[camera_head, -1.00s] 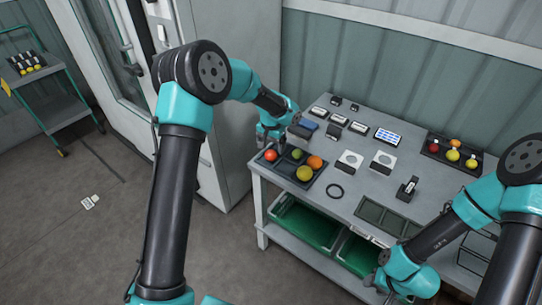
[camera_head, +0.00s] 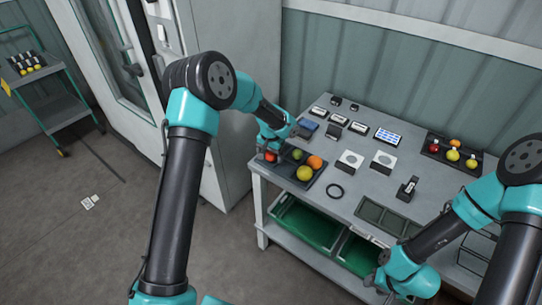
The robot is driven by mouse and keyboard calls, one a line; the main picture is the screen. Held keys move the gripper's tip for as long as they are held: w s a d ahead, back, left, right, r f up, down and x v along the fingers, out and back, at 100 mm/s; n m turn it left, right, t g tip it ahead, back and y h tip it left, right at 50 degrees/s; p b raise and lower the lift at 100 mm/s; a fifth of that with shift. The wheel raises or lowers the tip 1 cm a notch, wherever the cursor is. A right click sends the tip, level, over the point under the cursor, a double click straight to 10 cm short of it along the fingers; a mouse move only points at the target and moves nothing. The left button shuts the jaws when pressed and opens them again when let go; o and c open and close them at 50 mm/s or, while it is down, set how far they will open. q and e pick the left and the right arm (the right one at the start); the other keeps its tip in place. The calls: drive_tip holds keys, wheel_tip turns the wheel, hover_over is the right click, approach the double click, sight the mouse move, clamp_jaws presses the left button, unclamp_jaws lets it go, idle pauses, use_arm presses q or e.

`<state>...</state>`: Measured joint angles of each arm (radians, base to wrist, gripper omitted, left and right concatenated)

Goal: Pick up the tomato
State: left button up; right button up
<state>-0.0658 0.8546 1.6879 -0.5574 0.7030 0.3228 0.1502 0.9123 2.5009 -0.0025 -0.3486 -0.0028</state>
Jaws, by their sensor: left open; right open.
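A red tomato (camera_head: 270,157) lies in the left part of a dark tray (camera_head: 309,184) at the left end of the grey table. A green fruit (camera_head: 297,154), an orange one (camera_head: 315,162) and a yellow one (camera_head: 304,173) share the tray. My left gripper (camera_head: 269,151) is open, pointing down, right at the red tomato and partly covering it. I cannot tell whether the fingers touch it. My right gripper (camera_head: 384,288) is open and empty, low at the front edge of the table, away from the tray.
A second dark tray (camera_head: 465,172) with several fruits stands at the table's right back. Green crates (camera_head: 309,225) sit on the shelf below. A white cabinet (camera_head: 228,100) stands close behind my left arm.

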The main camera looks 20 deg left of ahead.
use_arm(q)
drive_tip(key=c, duration=0.8)
drive_tip(key=shift+r, duration=0.1)
drive_tip(key=shift+r, duration=1.35)
drive_tip(key=s+d+r, duration=0.1)
drive_tip(key=s+d, duration=0.1)
drive_tip(key=s, duration=0.5)
drive_tip(key=s+d+r, duration=0.1)
drive_tip(key=s+d, duration=0.2)
drive_tip(key=s, duration=0.5)
drive_tip(key=shift+d+r, duration=0.1)
